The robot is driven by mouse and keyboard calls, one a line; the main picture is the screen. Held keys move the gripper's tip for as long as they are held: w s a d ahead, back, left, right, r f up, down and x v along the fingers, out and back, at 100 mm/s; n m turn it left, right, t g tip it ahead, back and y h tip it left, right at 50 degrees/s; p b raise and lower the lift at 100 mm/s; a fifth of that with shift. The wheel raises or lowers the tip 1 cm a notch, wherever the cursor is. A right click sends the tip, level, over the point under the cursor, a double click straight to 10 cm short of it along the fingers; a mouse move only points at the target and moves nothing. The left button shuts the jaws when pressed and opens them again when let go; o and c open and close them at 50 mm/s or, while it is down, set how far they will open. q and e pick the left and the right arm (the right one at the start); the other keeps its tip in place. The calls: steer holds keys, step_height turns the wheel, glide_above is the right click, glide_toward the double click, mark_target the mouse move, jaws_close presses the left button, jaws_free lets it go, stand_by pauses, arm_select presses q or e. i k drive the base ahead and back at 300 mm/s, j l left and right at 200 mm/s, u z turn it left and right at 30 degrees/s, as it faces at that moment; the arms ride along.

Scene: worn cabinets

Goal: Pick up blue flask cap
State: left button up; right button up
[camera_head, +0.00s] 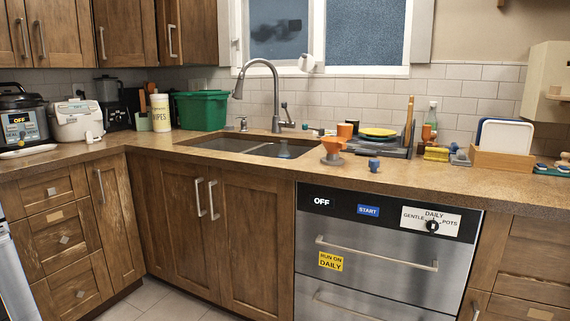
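A small blue object (374,164) that looks like a cap stands by itself near the front edge of the brown counter (440,178), above the dishwasher. It is too small in the picture to tell for certain that it is the flask cap. A few other small blue items (540,167) lie at the right end of the counter. An orange cup-like piece (333,147) stands to the left of the blue object. Neither of my grippers shows in the head view.
The sink (238,146) with a tall faucet (275,90) is left of centre. A dish rack (385,150) with a yellow plate stands behind the blue object. A wooden holder (495,165) stands to the right. The counter front between is clear.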

mark_target(374, 164)
steer(key=i+j+z, duration=0.1)
steer(key=j, duration=0.2)
steer(key=i+j, duration=0.2)
steer(key=j, duration=0.15)
steer(key=i+j+z, duration=0.15)
steer(key=j, duration=0.15)
steer(key=i+j+z, duration=0.1)
steer(key=j, duration=0.25)
steer(key=i, duration=0.05)
